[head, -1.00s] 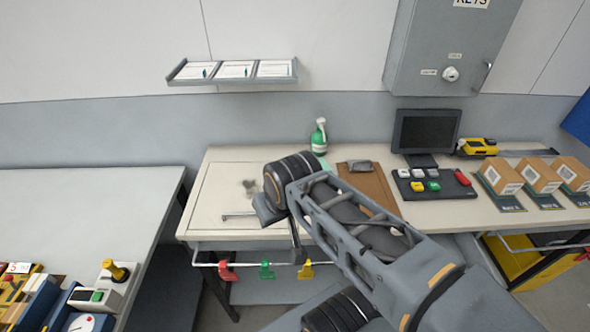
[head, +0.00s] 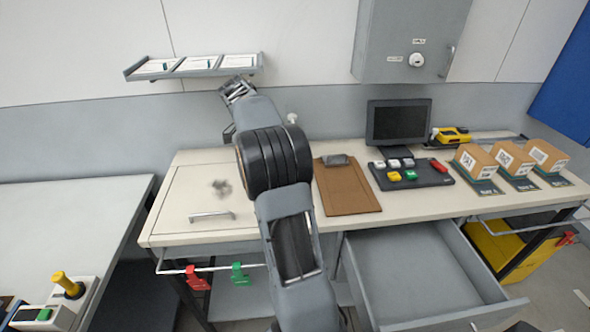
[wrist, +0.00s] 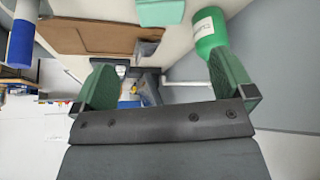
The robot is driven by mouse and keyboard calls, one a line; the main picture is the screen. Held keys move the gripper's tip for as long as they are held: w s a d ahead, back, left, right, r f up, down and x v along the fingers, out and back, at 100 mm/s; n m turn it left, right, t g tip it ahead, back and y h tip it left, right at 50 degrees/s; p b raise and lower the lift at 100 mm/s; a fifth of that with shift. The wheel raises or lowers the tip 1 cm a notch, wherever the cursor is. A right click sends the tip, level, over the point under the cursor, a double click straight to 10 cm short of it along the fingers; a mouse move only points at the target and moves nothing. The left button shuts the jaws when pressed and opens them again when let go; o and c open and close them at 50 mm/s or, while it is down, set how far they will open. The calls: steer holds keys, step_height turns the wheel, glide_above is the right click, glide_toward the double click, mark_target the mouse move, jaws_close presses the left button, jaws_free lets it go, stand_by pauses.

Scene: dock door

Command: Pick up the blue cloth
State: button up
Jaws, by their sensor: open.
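I cannot make out a clearly blue cloth in any view. A flat mint-green piece (wrist: 160,12) lies on the worktop at the top edge of the wrist view; I cannot tell whether it is a cloth. My gripper (head: 237,90) is raised in front of the wall, just below the paper shelf in the head view. In the wrist view its two green-padded fingers (wrist: 166,82) stand wide apart with nothing held between them. My arm hides part of the worktop in the head view.
A green spray bottle (wrist: 211,32) stands near one finger in the wrist view. The worktop (head: 180,190) bears a clipboard (head: 345,188), monitor (head: 398,122), button panel (head: 412,176) and boxes (head: 475,160). An open, empty-looking drawer (head: 430,265) juts out below.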

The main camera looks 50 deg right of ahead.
steer(key=shift+m, duration=0.6)
steer(key=x, duration=0.3)
steer(key=d+x, duration=0.1)
steer(key=x, duration=0.5)
steer(key=shift+d+r+p, duration=0.1)
steer(key=shift+d+p, duration=0.2)
steer(key=shift+p, duration=0.05)
steer(key=shift+s+p+x, duration=0.2)
steer(key=shift+p+x, duration=0.7)
steer(key=shift+x, duration=2.15)
steer(key=c, duration=0.7)
steer(key=shift+c, duration=0.2)
steer(key=shift+r, duration=0.1)
steer(key=shift+w+a+r+b, duration=0.2)
steer(key=shift+a+r+b, duration=0.15)
steer(key=shift+a, duration=0.1)
steer(key=w+a+r+b, duration=0.2)
steer(key=w+a+r, duration=0.2)
steer(key=a+r, duration=0.3)
steer(key=a, duration=0.5)
steer(key=shift+a+b, duration=0.2)
steer(key=shift+b, duration=0.15)
steer(key=shift+r, duration=0.1)
